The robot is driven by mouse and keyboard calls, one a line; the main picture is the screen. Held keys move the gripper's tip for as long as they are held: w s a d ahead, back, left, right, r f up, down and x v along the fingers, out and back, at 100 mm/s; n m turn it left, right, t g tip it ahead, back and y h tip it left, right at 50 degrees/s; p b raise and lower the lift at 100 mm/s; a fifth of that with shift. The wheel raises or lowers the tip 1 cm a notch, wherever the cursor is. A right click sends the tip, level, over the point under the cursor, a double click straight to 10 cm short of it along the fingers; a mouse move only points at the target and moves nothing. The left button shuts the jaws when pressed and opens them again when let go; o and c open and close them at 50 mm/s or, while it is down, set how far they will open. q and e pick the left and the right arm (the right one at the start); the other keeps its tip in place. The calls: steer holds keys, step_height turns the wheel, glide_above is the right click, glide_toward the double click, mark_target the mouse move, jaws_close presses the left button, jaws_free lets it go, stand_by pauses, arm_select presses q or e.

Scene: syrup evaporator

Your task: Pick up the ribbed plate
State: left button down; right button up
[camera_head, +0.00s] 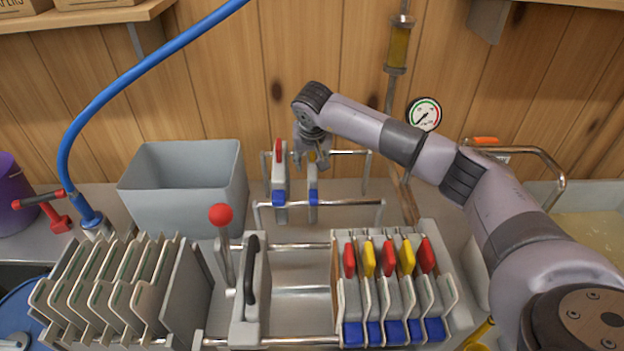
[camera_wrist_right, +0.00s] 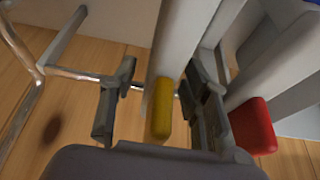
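Two upright plates hang on the rear rails: a pale plate with a yellow tab (camera_head: 313,187) and a plate with a red tab (camera_head: 279,178) left of it. I cannot make out ribs on either. A gap shows on the left finger's side; contact on the right is unclear. The red tab (camera_wrist_right: 253,125) is outside the right finger. My left gripper is not in view.
A grey bin (camera_head: 185,180) stands left of the rear rails. In front are a press with a black handle (camera_head: 252,270), a red-knobbed lever (camera_head: 221,215), grey plates (camera_head: 120,285) at left and several colour-tabbed plates (camera_head: 385,285) at right. A blue hose (camera_head: 110,95) arches at left.

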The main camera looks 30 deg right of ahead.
jaws_close()
stand_by(0.3)
stand_by(0.3)
steer(key=shift+w+r, duration=0.1)
